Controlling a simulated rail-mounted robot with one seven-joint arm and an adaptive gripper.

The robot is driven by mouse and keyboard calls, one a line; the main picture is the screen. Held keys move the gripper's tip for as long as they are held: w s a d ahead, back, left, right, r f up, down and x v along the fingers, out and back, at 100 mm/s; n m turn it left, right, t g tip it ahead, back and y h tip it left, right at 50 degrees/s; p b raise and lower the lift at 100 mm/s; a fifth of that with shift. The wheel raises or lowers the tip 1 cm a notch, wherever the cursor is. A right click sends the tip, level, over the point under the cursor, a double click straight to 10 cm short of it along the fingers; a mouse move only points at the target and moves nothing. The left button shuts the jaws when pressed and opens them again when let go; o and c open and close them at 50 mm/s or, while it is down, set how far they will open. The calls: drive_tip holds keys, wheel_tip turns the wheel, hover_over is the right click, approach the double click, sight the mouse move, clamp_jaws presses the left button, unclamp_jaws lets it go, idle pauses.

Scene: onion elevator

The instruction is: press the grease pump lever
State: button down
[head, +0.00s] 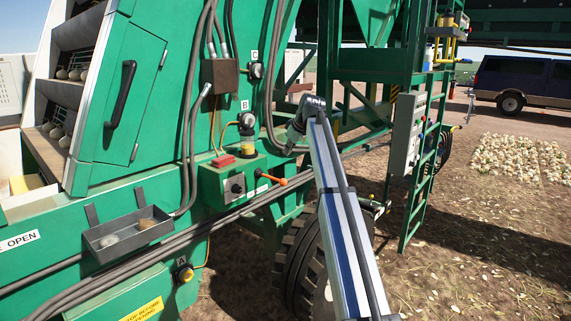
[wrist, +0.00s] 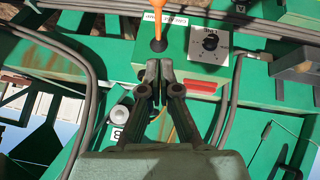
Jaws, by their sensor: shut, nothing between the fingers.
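The grease pump lever is an orange handle (head: 275,181) sticking out to the right from a black boot on a green box (head: 212,190) on the machine's side. In the wrist view the orange lever (wrist: 162,22) rises from its boot at the top edge, beside a white label that appears upside down. My gripper (wrist: 158,70) is shut and empty, its fingertips together just below the boot in that picture. I cannot tell the depth gap between them; no contact shows. In the head view the fingers cannot be made out; my arm rises right of the lever.
A plate with a black knob (head: 235,186) and a red block (head: 223,160) sit on the box. Hoses (head: 188,130) and a long pipe run close by. A grey tray (head: 127,230) is at left, a black tyre (head: 300,262) below right, and a ladder (head: 420,180) farther right.

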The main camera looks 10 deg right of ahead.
drive_tip(key=p, duration=0.3)
hover_over(283, 181)
drive_tip(key=a, duration=0.1)
drive_tip(key=f, duration=0.8)
drive_tip(key=shift+w+a, duration=0.1)
drive_tip(key=shift+w, duration=0.15)
drive_tip(key=shift+s+d+f+p, duration=0.1)
drive_tip(key=shift+d+f+p, duration=0.2)
drive_tip(key=shift+f, duration=0.25)
drive_tip(key=shift+s+d+f+p, duration=0.15)
drive_tip(key=shift+f+p, duration=0.2)
drive_tip(key=shift+f, duration=0.2)
drive_tip(key=shift+w+d+f, duration=0.1)
drive_tip(key=shift+d+f, duration=0.1)
drive_tip(key=shift+f, duration=0.55)
drive_tip(key=shift+a+f, duration=0.1)
